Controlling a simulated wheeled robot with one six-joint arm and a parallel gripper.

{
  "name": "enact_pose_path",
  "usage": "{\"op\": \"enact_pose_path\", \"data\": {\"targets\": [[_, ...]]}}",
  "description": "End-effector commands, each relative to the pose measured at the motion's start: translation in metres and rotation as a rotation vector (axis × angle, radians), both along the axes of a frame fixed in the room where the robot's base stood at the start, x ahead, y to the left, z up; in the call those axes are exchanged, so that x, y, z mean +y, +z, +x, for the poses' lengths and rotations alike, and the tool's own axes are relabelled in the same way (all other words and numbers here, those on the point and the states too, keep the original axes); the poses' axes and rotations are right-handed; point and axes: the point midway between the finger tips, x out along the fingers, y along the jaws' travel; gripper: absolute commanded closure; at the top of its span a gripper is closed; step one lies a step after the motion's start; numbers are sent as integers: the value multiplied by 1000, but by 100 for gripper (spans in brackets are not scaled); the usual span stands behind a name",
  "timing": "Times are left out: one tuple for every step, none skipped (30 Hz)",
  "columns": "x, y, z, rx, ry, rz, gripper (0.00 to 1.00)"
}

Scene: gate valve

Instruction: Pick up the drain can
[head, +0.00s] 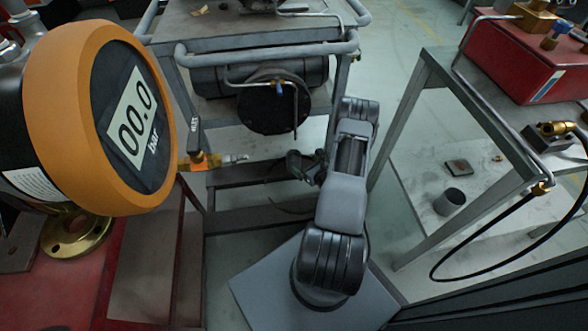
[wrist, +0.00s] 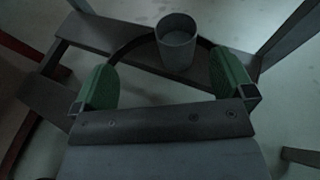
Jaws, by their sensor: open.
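In the wrist view a grey, open-topped can (wrist: 176,50) stands upright on a flat grey surface, ahead of my gripper (wrist: 166,64). The two green fingers are apart and empty. The can shows between them, nearer the right finger, and looks clear of both. In the head view my gripper (head: 308,163) reaches low beside the trolley frame, and I cannot make out the can there. A dark grey cup (head: 449,202) stands on the right bench's lower shelf; I cannot tell whether it is the same kind of can.
A dark hose (wrist: 130,42) curves behind the can. Grey frame bars (wrist: 90,30) lie around it. A trolley (head: 262,49) with a dark cylinder stands ahead. A bench frame (head: 480,100) stands at right, an orange gauge (head: 60,110) at left.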

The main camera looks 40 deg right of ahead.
Motion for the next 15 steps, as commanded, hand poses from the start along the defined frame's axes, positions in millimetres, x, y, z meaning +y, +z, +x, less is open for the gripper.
{"op": "enact_pose_path", "data": {"targets": [[-5, -15, -4, 7, -34, 9, 0], [-7, -20, -5, 8, -48, 13, 0], [-9, -26, -4, 11, -64, 16, 0], [-10, -30, -2, 12, -71, 17, 0], [-11, -33, 1, 13, -77, 19, 0], [-12, -37, 7, 14, -81, 18, 0], [-12, -39, 12, 15, -83, 19, 0], [-12, -41, 18, 14, -84, 20, 0], [-13, -44, 24, 14, -83, 19, 0], [-13, -46, 29, 14, -82, 19, 0], [-13, -47, 34, 14, -83, 19, 0], [-14, -49, 41, 14, -84, 20, 0], [-14, -50, 45, 13, -82, 20, 0], [-14, -52, 49, 15, -82, 20, 0], [-15, -53, 54, 15, -84, 20, 0]]}}
